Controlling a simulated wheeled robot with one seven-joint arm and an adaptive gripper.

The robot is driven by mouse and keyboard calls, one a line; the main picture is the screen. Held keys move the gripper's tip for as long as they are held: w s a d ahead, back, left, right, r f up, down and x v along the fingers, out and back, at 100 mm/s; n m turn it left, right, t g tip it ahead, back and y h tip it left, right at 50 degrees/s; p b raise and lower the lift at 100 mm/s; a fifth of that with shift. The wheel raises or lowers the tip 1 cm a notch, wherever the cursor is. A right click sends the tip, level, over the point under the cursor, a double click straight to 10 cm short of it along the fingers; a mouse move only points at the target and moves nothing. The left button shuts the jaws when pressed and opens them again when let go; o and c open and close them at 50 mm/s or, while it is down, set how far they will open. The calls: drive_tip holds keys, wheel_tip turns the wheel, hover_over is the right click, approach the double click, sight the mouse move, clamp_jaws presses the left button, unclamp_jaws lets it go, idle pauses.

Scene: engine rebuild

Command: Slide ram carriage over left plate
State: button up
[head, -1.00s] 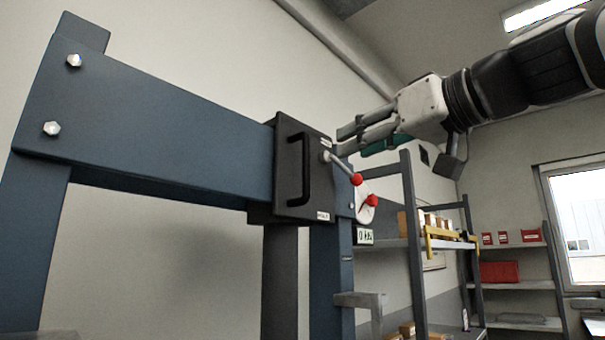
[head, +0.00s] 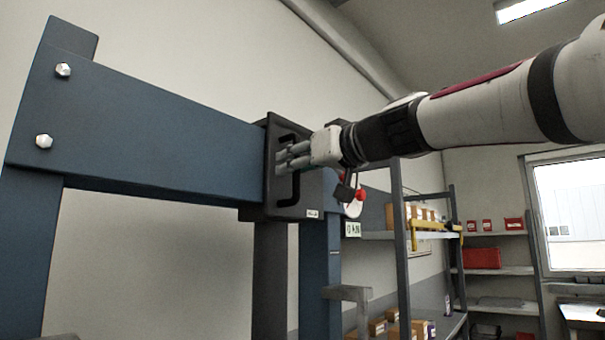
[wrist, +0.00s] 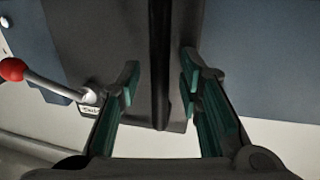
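The ram carriage (head: 307,205) is a dark box with a black vertical handle, at the right end of the blue press crossbeam (head: 150,128). My gripper (head: 284,160) is at the carriage's front, over the middle of the handle in the head view. In the wrist view the handle (wrist: 160,60) runs between the two green-padded fingers of my gripper (wrist: 160,84). The fingers are open, with a gap on each side of the handle. No plate is clearly visible in these frames.
A red-knobbed lever (wrist: 12,69) sits beside the carriage, close to the fingers. Blue uprights (head: 320,270) stand below the beam. A shelf rack (head: 403,215) with boxes stands behind to the right. The beam's front face left of the carriage is clear.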

drive_tip(key=shift+w+a, duration=0.1)
drive_tip(key=shift+c, duration=0.3)
clamp_jaws()
drive_tip(key=shift+s+a+f+p, duration=0.1)
drive_tip(key=shift+s+a+p, duration=1)
drive_tip(key=shift+s+a, duration=1.75)
drive_tip(key=shift+s+a+r+p, duration=0.1)
drive_tip(key=shift+s+a+p, duration=0.95)
drive_tip(key=shift+s+a, duration=1.85)
drive_tip(key=shift+s+a+f+p, duration=0.1)
drive_tip(key=shift+s+a+p, duration=1.35)
drive_tip(key=shift+s, duration=2.45)
drive_tip(key=shift+a+b, duration=0.35)
drive_tip(key=shift+a, duration=0.05)
